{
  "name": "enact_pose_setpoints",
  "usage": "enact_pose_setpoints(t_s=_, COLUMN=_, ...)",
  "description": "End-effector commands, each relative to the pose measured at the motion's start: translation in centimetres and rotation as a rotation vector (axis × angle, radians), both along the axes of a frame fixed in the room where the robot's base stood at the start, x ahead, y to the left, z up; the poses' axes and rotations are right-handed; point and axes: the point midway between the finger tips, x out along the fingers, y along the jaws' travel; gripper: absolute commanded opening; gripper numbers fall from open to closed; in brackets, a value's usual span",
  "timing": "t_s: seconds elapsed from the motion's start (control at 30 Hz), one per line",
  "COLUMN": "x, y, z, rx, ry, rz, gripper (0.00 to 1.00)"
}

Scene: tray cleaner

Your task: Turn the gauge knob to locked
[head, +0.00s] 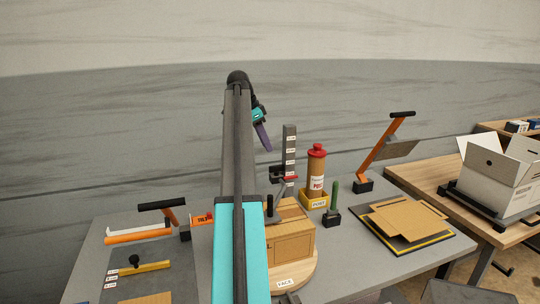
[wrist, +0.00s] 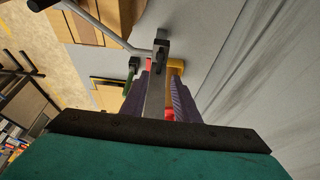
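A dark upright gauge post (head: 289,147) with white labels stands on the table behind the cardboard box. A red pointer (head: 286,178) sits low on it, and a dark knob-like part (head: 276,173) shows at its left side. The knob's setting is too small to read. My gripper (head: 263,138), with purple fingers, is to the left of the post's top and hangs tilted downward. In the wrist view my gripper (wrist: 161,76) is open, with the grey post (wrist: 155,92) showing between its fingers. I cannot tell whether they touch it.
A cardboard box (head: 291,240) sits on a round wooden board (head: 306,272). A red-capped bottle (head: 316,168) in a yellow holder and a green-handled tool (head: 334,195) stand right of the post. Another black knob (head: 134,260) is on a yellow bar at left.

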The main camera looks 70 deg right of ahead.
Motion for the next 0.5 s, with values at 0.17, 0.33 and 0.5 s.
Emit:
enact_pose_setpoints(t_s=0.17, x=0.8, y=0.5, z=2.6, rx=-0.001, ry=-0.001, rz=0.000, gripper=0.28)
enact_pose_setpoints(t_s=0.33, x=1.3, y=1.0, z=3.8, rx=0.001, ry=0.001, rz=0.000, gripper=0.28)
enact_pose_setpoints(t_s=0.5, x=1.4, y=1.1, z=4.1, rx=0.001, ry=0.000, rz=0.000, gripper=0.28)
